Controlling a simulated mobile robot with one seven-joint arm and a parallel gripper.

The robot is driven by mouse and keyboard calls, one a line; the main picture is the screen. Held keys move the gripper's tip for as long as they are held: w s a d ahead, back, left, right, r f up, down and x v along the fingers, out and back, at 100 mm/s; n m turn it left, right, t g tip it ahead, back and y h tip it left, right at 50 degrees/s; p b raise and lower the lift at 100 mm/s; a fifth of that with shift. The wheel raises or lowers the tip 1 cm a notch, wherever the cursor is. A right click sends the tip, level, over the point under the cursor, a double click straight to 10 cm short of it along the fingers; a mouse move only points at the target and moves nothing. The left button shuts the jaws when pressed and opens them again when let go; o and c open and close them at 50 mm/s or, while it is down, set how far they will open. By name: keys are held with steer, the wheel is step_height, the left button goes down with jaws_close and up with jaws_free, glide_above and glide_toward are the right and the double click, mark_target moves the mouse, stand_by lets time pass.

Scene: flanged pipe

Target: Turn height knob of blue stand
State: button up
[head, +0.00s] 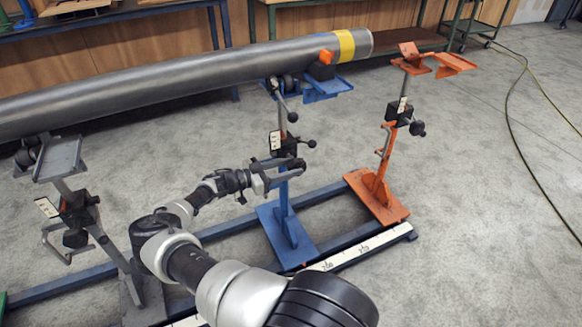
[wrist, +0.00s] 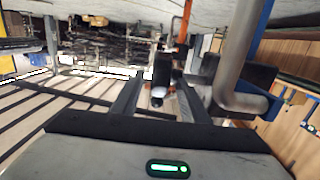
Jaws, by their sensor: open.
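The blue stand (head: 285,222) stands mid-picture in the head view, with a black clamp block on its post below the pipe. A black knob (head: 311,143) sticks out to the right of this block, and another black knob on a lever (head: 293,117) is above it. My gripper (head: 291,168) is open beside the post, just below the block. In the wrist view, a black knob with a pale tip (wrist: 160,75) shows between the two fingers of my gripper (wrist: 157,88). I cannot tell whether the fingers touch it.
A long grey pipe (head: 180,75) with a yellow band lies across the stands. An orange stand (head: 380,190) is at right, a grey stand (head: 60,160) at left. A blue floor rail (head: 325,192) runs between them. A curved metal handle (wrist: 238,80) is close right of my fingers.

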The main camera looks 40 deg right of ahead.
steer(key=v, duration=1.7)
steer(key=shift+p, duration=0.3)
